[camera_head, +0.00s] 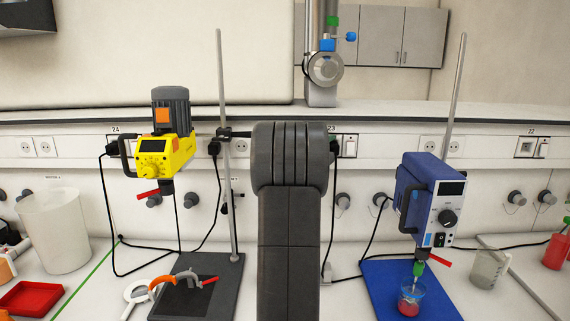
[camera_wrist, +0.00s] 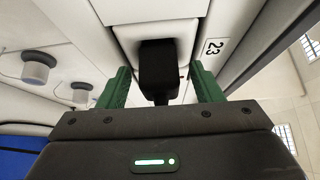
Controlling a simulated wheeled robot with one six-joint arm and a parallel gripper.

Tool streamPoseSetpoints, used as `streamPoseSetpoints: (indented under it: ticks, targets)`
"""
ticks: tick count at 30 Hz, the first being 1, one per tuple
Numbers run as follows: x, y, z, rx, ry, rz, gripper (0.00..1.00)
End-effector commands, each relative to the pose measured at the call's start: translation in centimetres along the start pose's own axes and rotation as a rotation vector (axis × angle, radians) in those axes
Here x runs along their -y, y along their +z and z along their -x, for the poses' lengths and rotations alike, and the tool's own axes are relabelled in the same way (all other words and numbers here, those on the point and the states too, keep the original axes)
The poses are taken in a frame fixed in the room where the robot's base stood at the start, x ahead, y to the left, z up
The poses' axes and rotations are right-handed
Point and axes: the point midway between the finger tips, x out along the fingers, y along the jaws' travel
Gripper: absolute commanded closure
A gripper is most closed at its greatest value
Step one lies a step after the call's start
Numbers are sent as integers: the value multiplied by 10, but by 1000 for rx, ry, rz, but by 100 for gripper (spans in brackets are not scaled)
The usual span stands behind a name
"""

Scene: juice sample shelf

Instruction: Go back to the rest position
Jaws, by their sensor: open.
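My gripper (camera_wrist: 158,88) shows in the wrist view with its two green fingers apart and nothing held between them. Beyond the fingers is a black plug (camera_wrist: 158,68) in a white panel, next to the label 23 (camera_wrist: 214,47). I cannot tell how far the fingers are from the plug. In the head view my dark arm stands upright in the middle and hides the bench behind it; my gripper does not show there.
A yellow stirrer (camera_head: 163,152) on a stand is left of my arm. A blue stirrer (camera_head: 428,200) stands at the right, over a beaker with red liquid (camera_head: 409,303). A white container (camera_head: 55,231) and a red tray (camera_head: 30,298) are at the far left. Black cables hang along the wall.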

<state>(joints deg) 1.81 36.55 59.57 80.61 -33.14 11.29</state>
Motion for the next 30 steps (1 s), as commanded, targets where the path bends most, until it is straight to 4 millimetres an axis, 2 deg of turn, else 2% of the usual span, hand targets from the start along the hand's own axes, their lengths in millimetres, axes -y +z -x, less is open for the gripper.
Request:
streamPoseSetpoints:
  ticks: [2, 8, 27, 30]
  targets:
    - [1, 2, 0, 1, 1, 1, 41]
    - [-1, 2, 20, 1, -1, 0, 41]
    - [-1, 2, 138, 3, -2, -1, 41]
    - [2, 1, 114, -3, 0, 1, 41]
